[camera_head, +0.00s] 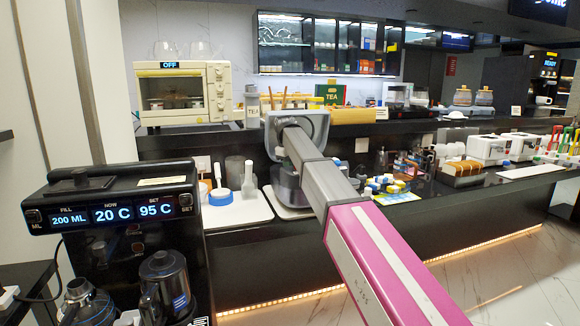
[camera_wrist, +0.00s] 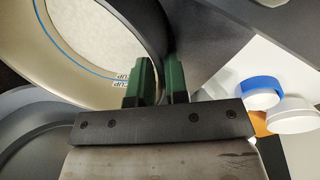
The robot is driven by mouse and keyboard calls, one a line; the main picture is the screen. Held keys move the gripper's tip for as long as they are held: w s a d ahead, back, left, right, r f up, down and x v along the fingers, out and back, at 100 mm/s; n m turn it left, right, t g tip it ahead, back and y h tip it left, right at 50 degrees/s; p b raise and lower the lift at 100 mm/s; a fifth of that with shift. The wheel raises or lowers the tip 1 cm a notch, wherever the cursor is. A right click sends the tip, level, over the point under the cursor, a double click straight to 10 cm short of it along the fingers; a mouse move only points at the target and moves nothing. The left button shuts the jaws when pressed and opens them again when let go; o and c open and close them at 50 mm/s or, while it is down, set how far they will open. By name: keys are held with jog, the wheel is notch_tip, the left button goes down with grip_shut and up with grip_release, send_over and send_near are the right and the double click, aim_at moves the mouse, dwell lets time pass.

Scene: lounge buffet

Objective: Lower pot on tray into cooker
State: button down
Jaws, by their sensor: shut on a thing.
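In the wrist view my gripper (camera_wrist: 160,78) is shut on the rim of the pot (camera_wrist: 42,52). One green finger is inside the wall and one is outside. The pot has a cream inner wall with a blue line and "CUP" marks, and pale, grainy contents. My arm hides the pot, my gripper and much of the cooker there. A dark curved surface lies below the pot in the wrist view; I cannot tell whether they touch.
A second white tray (camera_head: 238,212) at left holds a blue-banded tub (camera_head: 221,196) and a white scoop (camera_head: 249,180). Small coloured containers (camera_head: 387,186) stand close at right. A dark kettle machine (camera_head: 115,230) is in the left foreground. A cream oven (camera_head: 184,93) stands behind.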

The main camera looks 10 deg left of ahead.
jog(key=shift+f, duration=0.45)
jog(key=c, duration=1.1)
grip_release()
jog(key=shift+o, duration=0.2)
